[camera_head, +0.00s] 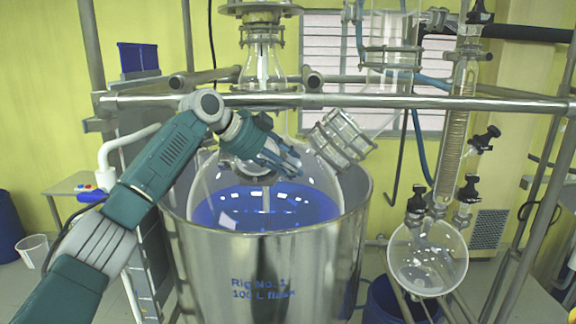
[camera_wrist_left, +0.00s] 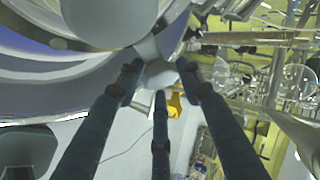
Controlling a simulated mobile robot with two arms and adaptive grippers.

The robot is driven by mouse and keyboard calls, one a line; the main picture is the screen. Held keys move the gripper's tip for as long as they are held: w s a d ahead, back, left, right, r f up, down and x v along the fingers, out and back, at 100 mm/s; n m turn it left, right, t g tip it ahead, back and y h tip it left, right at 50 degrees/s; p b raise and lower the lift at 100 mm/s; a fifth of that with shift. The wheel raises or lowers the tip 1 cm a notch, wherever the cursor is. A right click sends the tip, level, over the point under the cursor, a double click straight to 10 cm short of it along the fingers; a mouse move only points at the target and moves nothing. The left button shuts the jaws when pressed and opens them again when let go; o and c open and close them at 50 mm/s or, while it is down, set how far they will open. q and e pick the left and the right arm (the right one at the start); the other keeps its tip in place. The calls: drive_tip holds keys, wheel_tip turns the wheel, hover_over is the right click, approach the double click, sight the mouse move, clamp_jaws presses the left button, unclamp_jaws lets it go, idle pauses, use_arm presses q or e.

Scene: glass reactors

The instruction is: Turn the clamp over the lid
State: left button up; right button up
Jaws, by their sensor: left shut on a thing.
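My left gripper (camera_head: 290,162) is over the upper left of the glass vessel (camera_head: 325,180), in front of a side port. A round grey lid (camera_head: 243,167) shows partly behind and below the gripper. In the left wrist view the three dark fingers of my left gripper (camera_wrist_left: 160,82) are closed around a small pale grey piece (camera_wrist_left: 160,72), which looks like the clamp. A large grey rounded part (camera_wrist_left: 110,20) fills the top of that view. The fingers hide most of the clamp in the head view. My right gripper is not in view.
The vessel sits in a steel pot (camera_head: 265,270) with blue liquid inside. A metal bar (camera_head: 400,101) crosses above. A ribbed flange (camera_head: 342,138) stands right of the gripper. A glass column (camera_head: 455,130) and round flask (camera_head: 428,258) are at the right.

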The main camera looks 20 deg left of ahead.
use_arm(q)
drive_tip(key=shift+w+r, duration=0.1)
drive_tip(key=shift+r, duration=0.3)
drive_tip(key=o, duration=1)
drive_tip(key=shift+o, duration=0.5)
drive_tip(key=shift+f, duration=0.1)
drive_tip(key=shift+f, duration=0.1)
drive_tip(key=s+a+r, duration=0.2)
drive_tip(key=s+a, duration=0.6)
drive_tip(key=s, duration=0.3)
drive_tip(key=shift+s+a, duration=0.15)
drive_tip(key=shift+a, duration=0.15)
